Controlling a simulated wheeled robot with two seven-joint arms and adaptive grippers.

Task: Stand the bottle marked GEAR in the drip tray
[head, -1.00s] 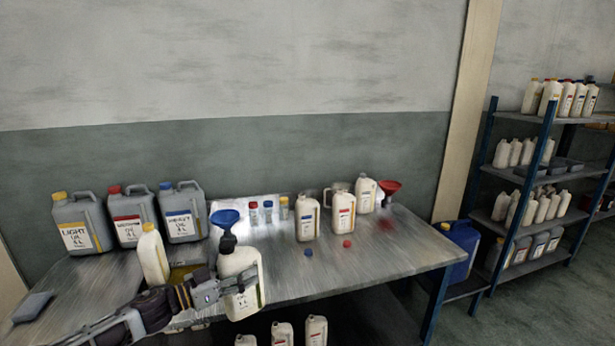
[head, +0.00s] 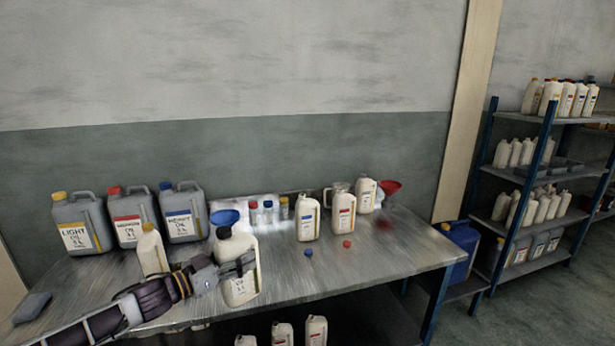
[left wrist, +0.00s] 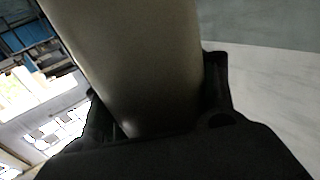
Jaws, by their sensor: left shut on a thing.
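My left gripper (head: 230,269) is shut on a white bottle (head: 240,292) with a dark cap. The bottle is upright at the front of the table; its label is too small to read as GEAR. In the left wrist view its pale body (left wrist: 130,60) fills the space between the fingers. A white bottle with a yellow cap (head: 152,252) stands to the left. White bottles with a blue label (head: 308,218) and a red label (head: 343,216) stand to the right. I cannot make out the drip tray, perhaps hidden behind my arm. My right gripper is not in view.
Grey canisters (head: 128,218) stand at the back left. A blue funnel (head: 224,217) is just behind the held bottle, and a red funnel (head: 390,187) is at the right. Loose blue (head: 309,253) and red (head: 347,244) caps lie on the table (head: 390,250). Its right part is clear.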

